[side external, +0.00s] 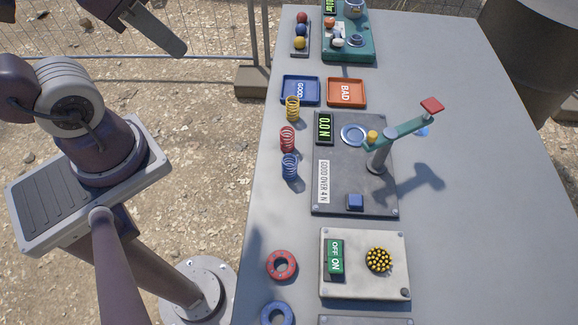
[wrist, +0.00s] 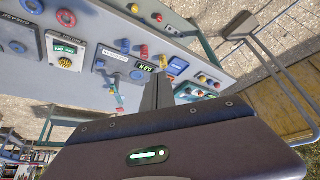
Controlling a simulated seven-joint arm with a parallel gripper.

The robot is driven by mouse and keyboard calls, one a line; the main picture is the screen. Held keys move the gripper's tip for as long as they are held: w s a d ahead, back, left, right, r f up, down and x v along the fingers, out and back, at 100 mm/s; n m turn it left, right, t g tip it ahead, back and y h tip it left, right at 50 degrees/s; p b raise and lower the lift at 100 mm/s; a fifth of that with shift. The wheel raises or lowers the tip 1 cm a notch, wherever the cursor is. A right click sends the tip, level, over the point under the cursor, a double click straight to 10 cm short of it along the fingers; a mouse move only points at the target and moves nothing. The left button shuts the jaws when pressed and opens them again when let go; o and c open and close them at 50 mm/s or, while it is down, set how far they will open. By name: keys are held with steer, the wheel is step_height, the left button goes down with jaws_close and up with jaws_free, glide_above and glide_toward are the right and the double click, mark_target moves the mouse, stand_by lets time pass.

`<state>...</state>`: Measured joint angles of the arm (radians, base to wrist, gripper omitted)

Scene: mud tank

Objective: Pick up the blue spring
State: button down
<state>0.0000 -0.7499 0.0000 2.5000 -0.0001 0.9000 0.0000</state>
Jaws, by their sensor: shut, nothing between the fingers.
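The blue spring (side external: 290,167) stands on the grey table near its left edge, beside the dark gauge panel (side external: 331,205), in the side view. It is nearest the camera in a row with a red spring (side external: 287,139) and a yellow spring (side external: 292,108). In the wrist view the blue spring (wrist: 124,46) appears small and far off. My gripper (wrist: 158,88) shows there with its fingers together and empty, well away from the spring.
A green lever (side external: 402,134) on a post rises over the panel, right of the springs. A blue tray (side external: 300,90) and an orange tray (side external: 346,92) lie beyond them. A red ring (side external: 281,265) lies nearer. The table's right side is clear.

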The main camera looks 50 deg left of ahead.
steer(key=c, duration=1)
jaws_free()
steer(key=w+a+f+m+g+y, duration=0.2)
steer(key=w+a+f+m+y, duration=0.1)
steer(key=w+f+m, duration=0.25)
steer(key=m+g+h, duration=0.3)
steer(key=m+h, duration=0.5)
steer(key=m, duration=0.3)
glide_toward(289, 164)
steer(key=x, duration=0.5)
steer(key=shift+s, duration=0.15)
steer(key=shift+y, duration=0.3)
steer(key=x, duration=0.4)
steer(key=shift+d+f, duration=0.15)
steer(key=shift+d, duration=0.05)
steer(key=shift+d+f, duration=0.2)
steer(key=shift+f, duration=0.35)
